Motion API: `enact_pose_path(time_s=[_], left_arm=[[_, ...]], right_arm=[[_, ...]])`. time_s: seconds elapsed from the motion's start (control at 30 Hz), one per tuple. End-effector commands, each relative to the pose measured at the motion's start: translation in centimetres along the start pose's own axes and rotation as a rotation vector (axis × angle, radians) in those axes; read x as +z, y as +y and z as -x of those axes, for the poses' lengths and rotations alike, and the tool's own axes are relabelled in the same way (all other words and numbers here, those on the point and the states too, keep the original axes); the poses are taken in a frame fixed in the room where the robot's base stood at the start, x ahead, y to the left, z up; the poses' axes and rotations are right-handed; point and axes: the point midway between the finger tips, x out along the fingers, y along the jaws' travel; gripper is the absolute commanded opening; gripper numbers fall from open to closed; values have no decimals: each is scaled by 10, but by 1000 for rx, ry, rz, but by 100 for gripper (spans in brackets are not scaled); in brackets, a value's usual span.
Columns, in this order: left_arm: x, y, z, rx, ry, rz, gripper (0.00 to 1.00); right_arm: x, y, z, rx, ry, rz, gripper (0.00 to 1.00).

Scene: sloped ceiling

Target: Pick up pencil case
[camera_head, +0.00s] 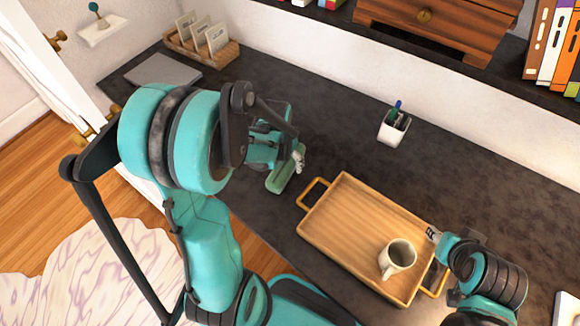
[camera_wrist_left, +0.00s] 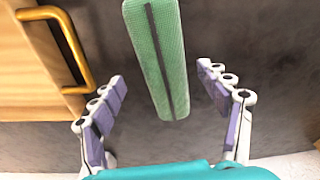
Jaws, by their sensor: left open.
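The pencil case (camera_head: 284,179) is a long green block with a dark line along its top. It lies on the dark desktop, left of the wooden tray. My left gripper (camera_head: 298,159) is at the case in the head view and hides part of it. In the left wrist view the pencil case (camera_wrist_left: 160,55) runs down between the two open fingers of my left gripper (camera_wrist_left: 168,100), with room on both sides. The fingers do not appear to touch it. My right gripper (camera_head: 434,236) is beside the tray's right end; its jaws are too small to judge.
The wooden tray (camera_head: 342,211) with yellow handles holds a white mug (camera_head: 398,257). A white pen cup (camera_head: 393,127) stands behind it. A grey laptop-like slab (camera_head: 163,71) and a wooden card holder (camera_head: 226,51) are at the back left. The desktop between is clear.

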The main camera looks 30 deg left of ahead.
Motion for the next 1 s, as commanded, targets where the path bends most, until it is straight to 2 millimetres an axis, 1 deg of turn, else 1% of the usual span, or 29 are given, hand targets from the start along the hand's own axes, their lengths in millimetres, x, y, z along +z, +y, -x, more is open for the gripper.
enact_pose_path(time_s=[0.03, 0.1, 0.2, 0.3, 0.57, 0.6, 0.67, 0.7, 0.77, 0.8, 0.83, 1.0], left_arm=[[-2, -1, -9, 0, 0, 0, 76], [-7, -3, -21, 0, 1, 0, 76], [-11, -4, -36, 0, 1, 0, 76], [-11, -4, -45, 0, 1, 0, 76], [-11, -4, -46, 0, 1, 0, 76], [-11, -4, -46, 0, 1, 0, 73], [-11, -4, -46, 0, 1, 0, 57], [-11, -4, -46, 0, 1, 0, 47], [-11, -4, -46, 0, 1, 0, 31], [-11, -4, -46, 0, 1, 0, 20], [-11, -4, -46, 0, 1, 0, 17], [-11, -4, -46, 0, 1, 0, 17]], right_arm=[[4, 0, -5, 0, 0, 0, 40], [7, 0, -10, 0, 0, 0, 40], [12, 0, -16, 0, 0, 0, 40], [14, 0, -19, 0, 0, 0, 40], [13, 0, -19, 0, 0, 0, 40], [13, 0, -19, 0, 0, 0, 40], [13, 0, -19, 0, 0, 0, 40], [13, 0, -19, 0, 0, 0, 40], [13, 0, -19, 0, 0, 0, 40], [13, 0, -19, 0, 0, 0, 40], [13, 0, -19, 0, 0, 0, 40], [13, 0, -19, 0, 0, 0, 40]])
